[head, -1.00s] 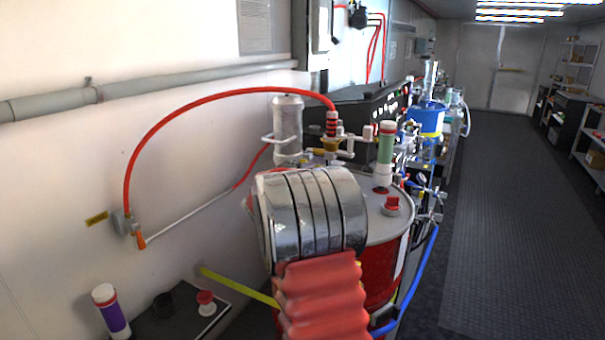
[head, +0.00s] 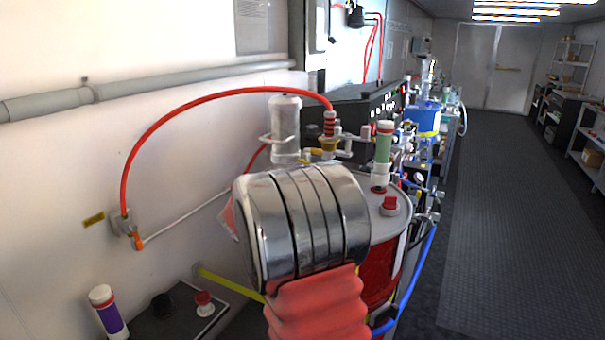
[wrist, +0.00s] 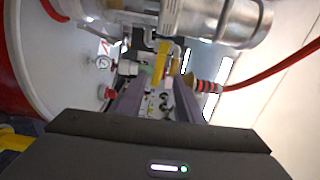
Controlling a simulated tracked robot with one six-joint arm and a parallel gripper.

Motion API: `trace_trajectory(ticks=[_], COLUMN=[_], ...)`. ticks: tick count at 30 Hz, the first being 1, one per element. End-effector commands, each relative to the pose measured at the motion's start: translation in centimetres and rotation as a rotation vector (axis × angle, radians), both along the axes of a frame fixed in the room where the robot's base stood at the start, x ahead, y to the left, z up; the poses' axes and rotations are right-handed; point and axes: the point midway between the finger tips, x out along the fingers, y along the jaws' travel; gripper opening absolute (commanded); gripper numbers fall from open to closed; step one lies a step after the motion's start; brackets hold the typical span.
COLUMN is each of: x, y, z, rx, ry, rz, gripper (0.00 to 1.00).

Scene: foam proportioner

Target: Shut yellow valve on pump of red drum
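The red drum (head: 383,270) stands in the middle of the head view, partly behind my arm, with a grey lid (head: 385,228). The pump (head: 286,122) rises above my arm, with pipe fittings beside it. In the wrist view, a yellow valve handle (wrist: 160,63) shows beyond the fingertips, near the gap between them. My gripper (wrist: 158,88) is open, its two dark fingers apart with nothing visibly held. I cannot tell whether a finger touches the handle. In the head view my gripper is hidden behind my arm's silver and red links.
A red hose (head: 190,108) arches from the wall to the pump top and also crosses the wrist view (wrist: 270,72). A green cylinder (head: 383,143) and a red knob (head: 390,202) stand on the lid. A blue hose (head: 420,270) hangs right. The floor (head: 500,220) there is clear.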

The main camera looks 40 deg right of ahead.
Motion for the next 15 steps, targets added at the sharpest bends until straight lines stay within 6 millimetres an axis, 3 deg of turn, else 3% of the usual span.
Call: trace_trajectory(ticks=[6, 15], x=[-1.3, -2.5], y=[3.8, 6.5], z=[0.0, -0.1], rx=[0.001, 0.0], ry=[0.0, 0.001], rz=[0.003, -0.001], gripper=[0.34, 0.34])
